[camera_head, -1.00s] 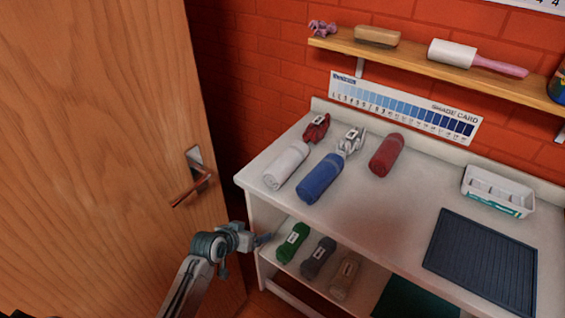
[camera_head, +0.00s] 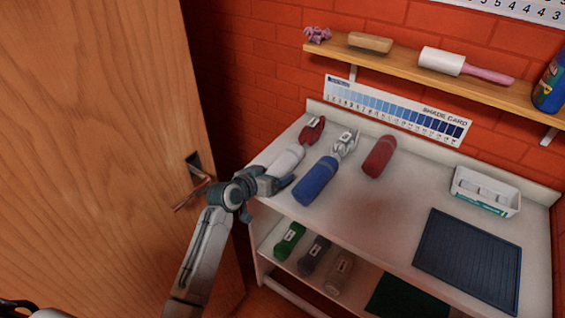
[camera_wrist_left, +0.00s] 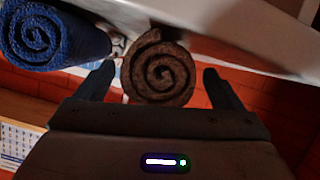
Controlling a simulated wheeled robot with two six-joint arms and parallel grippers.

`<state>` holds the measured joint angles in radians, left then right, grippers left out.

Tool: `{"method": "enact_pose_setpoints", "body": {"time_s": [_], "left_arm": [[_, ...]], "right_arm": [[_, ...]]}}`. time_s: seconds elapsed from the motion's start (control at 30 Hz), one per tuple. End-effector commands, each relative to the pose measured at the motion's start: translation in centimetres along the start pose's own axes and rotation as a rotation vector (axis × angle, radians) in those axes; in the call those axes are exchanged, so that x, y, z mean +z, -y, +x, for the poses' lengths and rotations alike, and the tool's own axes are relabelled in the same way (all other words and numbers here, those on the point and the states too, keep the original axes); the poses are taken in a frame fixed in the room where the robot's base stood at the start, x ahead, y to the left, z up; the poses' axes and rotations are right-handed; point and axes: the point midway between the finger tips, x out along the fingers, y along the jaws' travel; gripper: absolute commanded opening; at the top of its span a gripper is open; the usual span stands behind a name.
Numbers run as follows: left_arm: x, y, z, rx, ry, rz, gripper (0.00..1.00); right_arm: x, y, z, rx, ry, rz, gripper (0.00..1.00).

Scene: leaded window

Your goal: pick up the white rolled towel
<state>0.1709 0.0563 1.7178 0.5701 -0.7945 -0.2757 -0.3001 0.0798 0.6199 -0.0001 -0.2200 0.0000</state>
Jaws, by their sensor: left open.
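The white rolled towel (camera_head: 288,158) lies on the white table top near its left edge; its near end is partly hidden by my left gripper. My left gripper (camera_head: 277,184) is at that near end, with its jaws open. In the left wrist view, a spiral roll end (camera_wrist_left: 160,72), dark and brownish in shadow, sits between the two spread fingers (camera_wrist_left: 159,76), with a visible gap on each side. By its place beside the blue roll it is the white towel. My right gripper is not in view.
A blue rolled towel (camera_head: 316,181) lies close to the right of the white one; it also shows in the wrist view (camera_wrist_left: 50,38). A red roll (camera_head: 379,156), a ribbed dark mat (camera_head: 468,258) and a white caddy (camera_head: 486,192) are farther right. A wooden door (camera_head: 100,150) stands left.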

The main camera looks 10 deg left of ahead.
Motion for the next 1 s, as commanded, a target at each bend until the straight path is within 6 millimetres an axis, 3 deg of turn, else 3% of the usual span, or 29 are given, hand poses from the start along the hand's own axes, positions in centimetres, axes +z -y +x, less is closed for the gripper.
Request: {"method": "enact_pose_setpoints", "body": {"time_s": [0.13, 0.4, 0.67, 1.0], "left_arm": [[-0.1, -0.1, 1.5, 0.001, 0.000, -0.001, 0.89], [0.1, 0.0, 1.8, 0.000, 0.000, 0.001, 0.89], [0.1, 0.0, 1.8, 0.000, 0.001, 0.000, 0.40], [-0.6, -0.2, 1.5, 0.001, -0.003, 0.002, 0.39]], "right_arm": [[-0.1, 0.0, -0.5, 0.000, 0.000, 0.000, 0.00], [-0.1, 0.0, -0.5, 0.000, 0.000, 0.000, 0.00], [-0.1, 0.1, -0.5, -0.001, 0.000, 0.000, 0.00], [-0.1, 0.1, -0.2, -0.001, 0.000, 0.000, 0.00]]}}
